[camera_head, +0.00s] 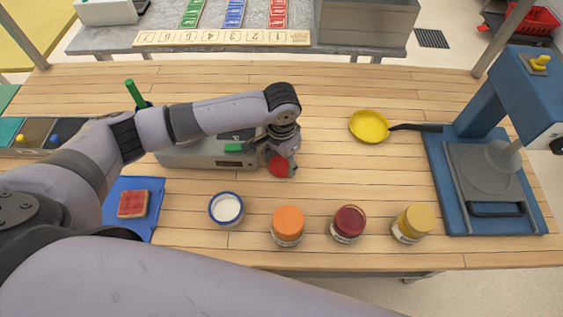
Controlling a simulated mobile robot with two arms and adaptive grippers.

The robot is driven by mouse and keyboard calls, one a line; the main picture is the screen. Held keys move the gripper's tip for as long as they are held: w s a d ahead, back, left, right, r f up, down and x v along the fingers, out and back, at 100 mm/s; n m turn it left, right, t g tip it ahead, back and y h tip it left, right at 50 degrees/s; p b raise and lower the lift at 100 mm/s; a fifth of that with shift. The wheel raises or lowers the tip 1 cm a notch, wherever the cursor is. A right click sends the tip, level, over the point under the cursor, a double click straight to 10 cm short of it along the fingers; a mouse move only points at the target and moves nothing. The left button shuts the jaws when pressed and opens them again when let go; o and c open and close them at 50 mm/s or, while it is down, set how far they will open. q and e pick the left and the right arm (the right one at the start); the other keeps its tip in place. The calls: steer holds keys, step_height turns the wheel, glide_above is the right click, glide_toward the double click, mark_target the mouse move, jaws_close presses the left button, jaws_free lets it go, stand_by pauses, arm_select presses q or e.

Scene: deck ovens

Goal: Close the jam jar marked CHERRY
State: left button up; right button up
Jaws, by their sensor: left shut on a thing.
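My left gripper (284,155) is shut on a red lid (279,167), held in front of the grey box-like device near the middle of the table. A jar with a dark red top (349,221) stands upright in the front row, to the right of and nearer than the gripper. It shows no separate lid and looks open with dark jam inside. An orange-topped jar (288,222) stands to its left and a yellow-topped jar (413,220) to its right. The jar labels are too small to read. My right gripper is out of view.
A blue-rimmed white cup (226,209) stands left of the jars. A blue board (145,224) carries a red-topped sponge-like block (133,204). A yellow pan (369,126) and a blue press (489,150) are at the right. The wood between lid and jars is clear.

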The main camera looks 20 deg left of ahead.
mark_target(281, 164)
arm_select(q)
steer(key=shift+r, duration=0.1)
step_height(281, 164, up, 20)
steer(key=b, duration=0.2)
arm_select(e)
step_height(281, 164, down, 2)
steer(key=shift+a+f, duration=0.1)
arm_select(q)
steer(key=s+a+f+n+b, duration=0.2)
steer(key=s+a+f+n, duration=0.3)
steer(key=s, duration=0.3)
steer(key=shift+s+a+f+n, duration=0.2)
steer(key=shift+s+f+n, duration=0.15)
steer(key=shift+f, duration=0.3)
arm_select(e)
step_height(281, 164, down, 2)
arm_select(q)
steer(key=shift+w, duration=0.1)
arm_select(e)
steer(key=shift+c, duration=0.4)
